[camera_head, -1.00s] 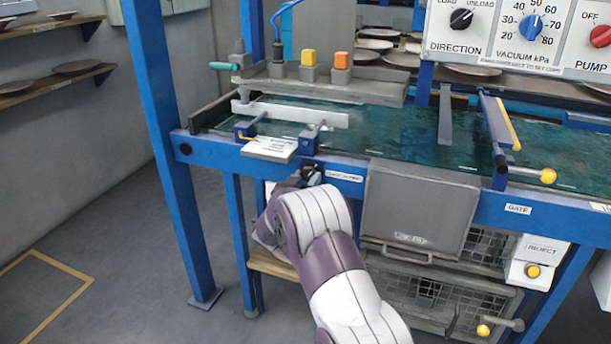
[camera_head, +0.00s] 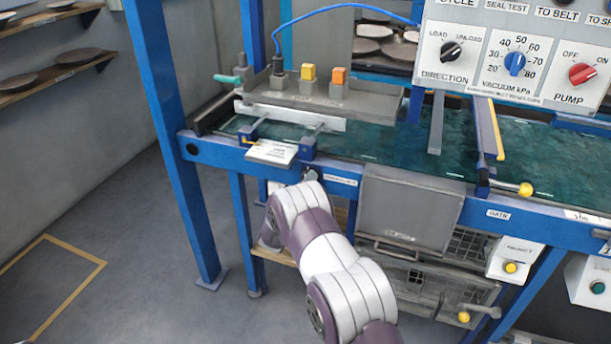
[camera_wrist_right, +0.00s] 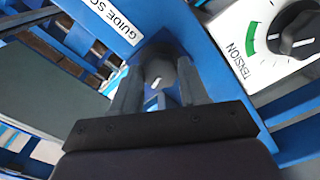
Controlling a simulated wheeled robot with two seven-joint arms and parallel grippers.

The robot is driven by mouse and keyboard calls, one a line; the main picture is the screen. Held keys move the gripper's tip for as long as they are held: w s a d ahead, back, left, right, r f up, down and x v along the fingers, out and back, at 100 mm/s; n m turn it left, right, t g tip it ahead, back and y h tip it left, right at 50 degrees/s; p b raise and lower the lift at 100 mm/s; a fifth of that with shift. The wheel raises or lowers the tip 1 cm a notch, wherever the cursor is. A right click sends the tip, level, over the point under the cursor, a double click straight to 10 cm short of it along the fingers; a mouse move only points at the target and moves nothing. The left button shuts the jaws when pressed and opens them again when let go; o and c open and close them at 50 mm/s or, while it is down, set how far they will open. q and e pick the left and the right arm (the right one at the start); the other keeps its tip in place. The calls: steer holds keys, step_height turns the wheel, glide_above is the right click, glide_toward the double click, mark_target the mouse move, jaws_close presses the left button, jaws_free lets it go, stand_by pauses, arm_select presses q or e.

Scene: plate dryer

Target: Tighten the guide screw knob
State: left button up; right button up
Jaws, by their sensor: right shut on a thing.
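The guide screw knob (camera_wrist_right: 158,69) is a dark grey round knob on the blue frame, beside a white label starting "GUIDE SC" (camera_wrist_right: 110,18) in the right wrist view. My right gripper (camera_wrist_right: 160,82) has one finger on each side of the knob and is shut on it. A small white mark shows on the knob's face. In the head view my right arm reaches up to the front blue rail (camera_head: 410,197), and its wrist hides most of the gripper and the knob. My left gripper is not in view.
A white plate with a TENSION dial (camera_wrist_right: 295,35) lies close right of the gripper in the wrist view. In the head view a grey bin front (camera_head: 405,212) is right of my arm, and a blue post (camera_head: 172,140) stands left. The floor at left is clear.

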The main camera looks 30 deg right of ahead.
steer(key=n+p, duration=0.3)
steer(key=n, duration=0.4)
steer(key=shift+n+p, duration=0.3)
steer(key=shift+n, duration=0.4)
steer(key=o, duration=1.1)
steer(key=shift+c, duration=0.2)
steer(key=p+v, duration=0.1)
steer(key=v, duration=1.1)
steer(key=shift+s+a, duration=0.2)
steer(key=shift+s, duration=0.1)
